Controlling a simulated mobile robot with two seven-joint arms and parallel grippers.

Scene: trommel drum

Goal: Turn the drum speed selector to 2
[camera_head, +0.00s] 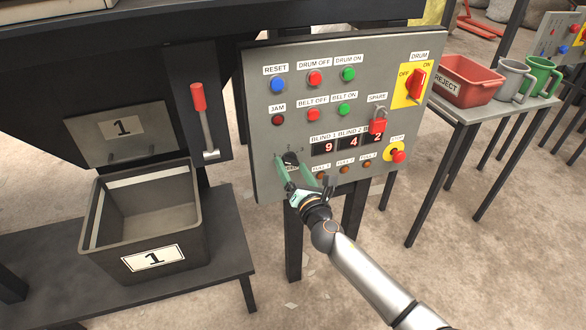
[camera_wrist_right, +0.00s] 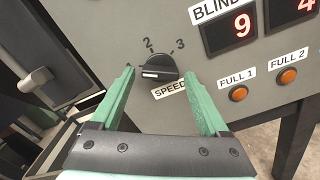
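The drum speed selector (camera_wrist_right: 158,72) is a black round knob on the grey control panel, above a SPEED label (camera_wrist_right: 170,89). Its white mark points left in the right wrist view. The numbers 2 and 3 show above it, at upper left and upper right; any number to the left is hidden by a finger. In the head view the selector (camera_head: 290,158) is partly covered at the panel's lower left. My right gripper (camera_head: 293,176) has pale green fingers. It is open, with one finger (camera_wrist_right: 122,98) on each side of the selector and visible gaps. My left gripper is out of view.
The control panel (camera_head: 290,110) carries buttons, red number displays reading 9, 4, 2 and a red DRUM switch (camera_head: 416,84). A grey bin (camera_head: 150,225) marked 1 and a red-handled lever (camera_head: 203,115) are left. A red REJECT tray (camera_head: 466,82) and mugs stand right.

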